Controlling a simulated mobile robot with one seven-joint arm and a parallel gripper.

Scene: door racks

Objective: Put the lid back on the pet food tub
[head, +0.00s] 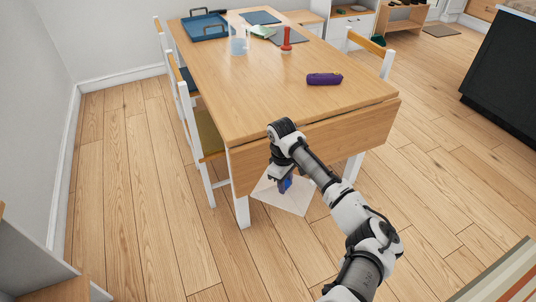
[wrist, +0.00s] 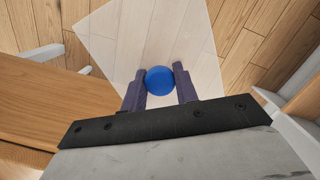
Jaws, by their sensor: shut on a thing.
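My gripper (head: 285,184) is shut on the round blue knob (wrist: 160,80) of the lid. The lid (head: 292,201) is a pale, see-through square plate. It is held in front of the table's near end, below the tabletop. In the wrist view the lid (wrist: 112,38) spreads out beyond the fingers, with floor showing through it. A clear, open-looking tub (head: 238,42), probably the pet food tub, stands upright toward the far left of the table, well away from my gripper. Its contents cannot be made out.
The wooden table (head: 245,95) has a drop leaf (head: 340,140) hanging at its near end. On it are a purple case (head: 324,79), a red upright object (head: 286,42), and a blue tray (head: 204,27). Chairs (head: 207,135) line the left side. The near tabletop is clear.

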